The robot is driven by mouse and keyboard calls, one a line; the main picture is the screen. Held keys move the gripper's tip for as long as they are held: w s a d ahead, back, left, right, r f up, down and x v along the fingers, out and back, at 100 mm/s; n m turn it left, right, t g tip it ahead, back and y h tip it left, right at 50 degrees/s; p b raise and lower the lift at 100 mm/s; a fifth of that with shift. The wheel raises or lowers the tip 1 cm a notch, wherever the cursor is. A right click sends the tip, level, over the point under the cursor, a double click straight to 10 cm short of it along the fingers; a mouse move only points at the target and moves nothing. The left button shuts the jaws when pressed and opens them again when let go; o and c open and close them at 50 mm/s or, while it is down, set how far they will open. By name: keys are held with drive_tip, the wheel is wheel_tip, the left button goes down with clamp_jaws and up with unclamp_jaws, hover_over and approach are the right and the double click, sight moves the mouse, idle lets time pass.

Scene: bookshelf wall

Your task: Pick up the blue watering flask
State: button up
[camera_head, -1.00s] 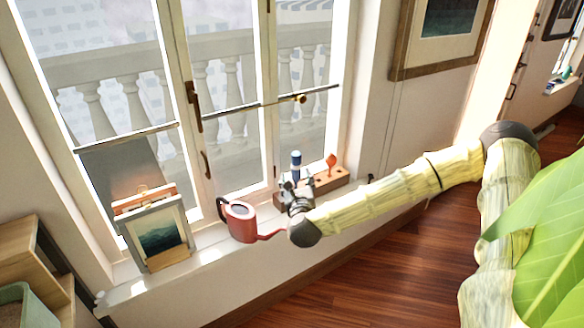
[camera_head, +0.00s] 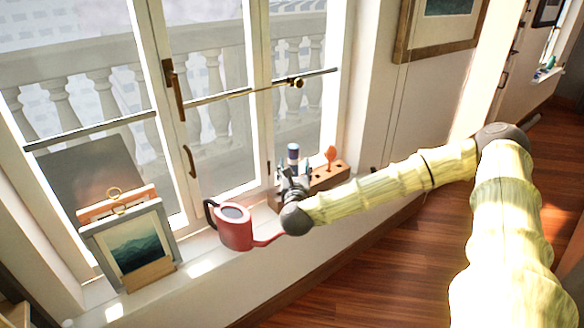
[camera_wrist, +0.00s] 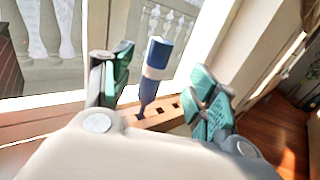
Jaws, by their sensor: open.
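The blue watering flask (camera_wrist: 154,72) has a pale band around its middle and a narrow lower end. In the wrist view it stands slightly tilted at a wooden holder (camera_wrist: 170,118) with square holes, between my gripper's two green-padded fingers (camera_wrist: 160,85). The fingers are apart and I see gaps on both sides of the flask. In the head view the flask's top (camera_head: 293,152) shows above my gripper (camera_head: 290,182); its lower part is hidden there by the gripper.
A red watering can (camera_head: 235,230) stands on the sill just left of my gripper. An orange item (camera_head: 330,155) stands in the holder to the right. A framed picture on an easel (camera_head: 132,245) is further left. The window glass is close behind.

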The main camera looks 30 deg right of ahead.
sight(294, 153)
drive_tip(key=x, duration=0.4)
drive_tip(key=shift+w+a+p, duration=0.1)
drive_tip(key=shift+w+p, duration=0.2)
drive_tip(key=shift+d+r+p+x, duration=0.1)
drive_tip(key=shift+p+x, duration=0.15)
drive_tip(key=shift+x, duration=0.9)
drive_tip(key=shift+d+r+p+x, duration=0.15)
drive_tip(key=shift+p+x, duration=0.1)
drive_tip(key=shift+x, duration=0.9)
drive_tip(key=shift+w+d+f, duration=0.15)
drive_tip(key=shift+w+d, duration=0.2)
drive_tip(key=shift+w, duration=0.15)
drive_tip(key=c, duration=1.3)
